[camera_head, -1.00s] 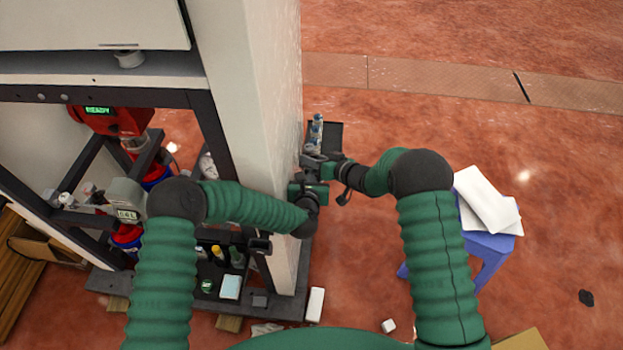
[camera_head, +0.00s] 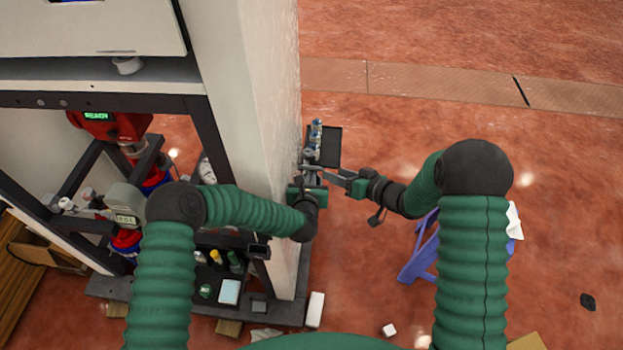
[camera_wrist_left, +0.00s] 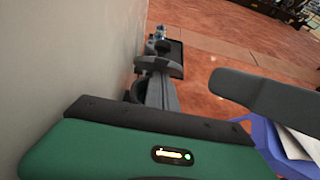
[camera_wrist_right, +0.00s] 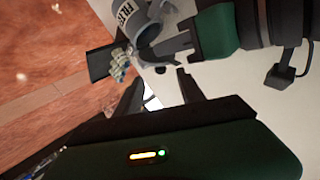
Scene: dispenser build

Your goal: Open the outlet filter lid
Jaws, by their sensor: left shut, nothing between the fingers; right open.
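The grey outlet filter (camera_wrist_right: 130,18), marked with letters that start "FILT", is mounted on the white wall. It also shows in the head view (camera_head: 309,158) and the left wrist view (camera_wrist_left: 158,66). A curved grey part (camera_wrist_right: 148,36) at its end lies beside my left fingertips; I cannot tell whether it is the lid or how far it is open. My left gripper (camera_head: 311,174) is shut and empty, its tips at the filter, touching or very near. My right gripper (camera_wrist_right: 160,90) is open and empty, to the right of the filter in the head view (camera_head: 334,178).
A dark tray (camera_head: 330,148) with small bottles (camera_head: 316,135) is just beyond the filter. The white wall (camera_head: 245,90) stands close on the left. A blue stool (camera_head: 420,255) with white papers is partly behind my right arm. Open floor lies at right.

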